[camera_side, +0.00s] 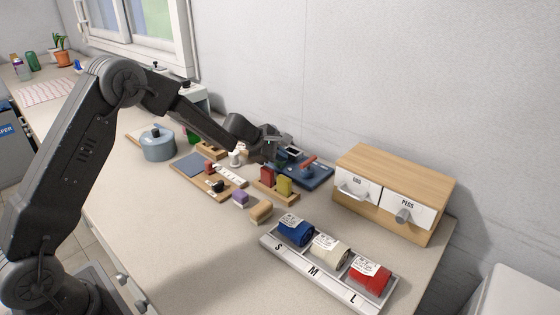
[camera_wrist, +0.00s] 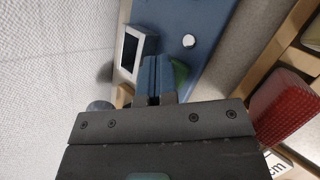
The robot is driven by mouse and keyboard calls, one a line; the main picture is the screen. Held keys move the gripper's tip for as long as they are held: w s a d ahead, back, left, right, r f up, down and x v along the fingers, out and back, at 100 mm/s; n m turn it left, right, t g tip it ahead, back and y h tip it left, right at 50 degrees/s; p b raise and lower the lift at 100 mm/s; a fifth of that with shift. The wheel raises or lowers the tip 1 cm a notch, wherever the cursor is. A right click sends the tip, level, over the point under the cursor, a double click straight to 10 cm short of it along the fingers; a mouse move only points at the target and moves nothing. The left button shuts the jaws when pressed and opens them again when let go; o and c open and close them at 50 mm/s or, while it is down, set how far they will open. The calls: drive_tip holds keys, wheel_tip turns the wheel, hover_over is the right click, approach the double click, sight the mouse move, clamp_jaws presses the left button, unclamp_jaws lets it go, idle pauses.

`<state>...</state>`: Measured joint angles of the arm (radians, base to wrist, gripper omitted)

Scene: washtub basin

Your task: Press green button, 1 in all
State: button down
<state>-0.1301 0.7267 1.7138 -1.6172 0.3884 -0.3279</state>
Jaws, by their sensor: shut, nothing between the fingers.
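A blue panel (camera_side: 318,177) lies on the counter by the wall, with a red lever on it. My gripper (camera_side: 272,157) is over the left end of this panel. In the wrist view, my gripper (camera_wrist: 154,80) is shut and empty, its two fingertips side by side over the blue panel (camera_wrist: 205,15). A green piece (camera_wrist: 180,73), which looks like the green button, shows just right of the fingertips and is partly hidden by them. I cannot tell whether the fingers touch it. A dark screen in a white frame (camera_wrist: 132,50) and a small white round part (camera_wrist: 189,41) are also on the panel.
A wooden box with drawers (camera_side: 395,190) stands right of the panel. A wooden holder with red and yellow blocks (camera_side: 275,187) sits in front. A tray with rolled cloths (camera_side: 310,262), a blue-grey pot (camera_side: 158,146) and small blocks are nearby. Bare counter lies at front left.

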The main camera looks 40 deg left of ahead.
idle(0.3)
drive_tip(key=shift+r, duration=0.9)
drive_tip(key=shift+r, duration=2.55)
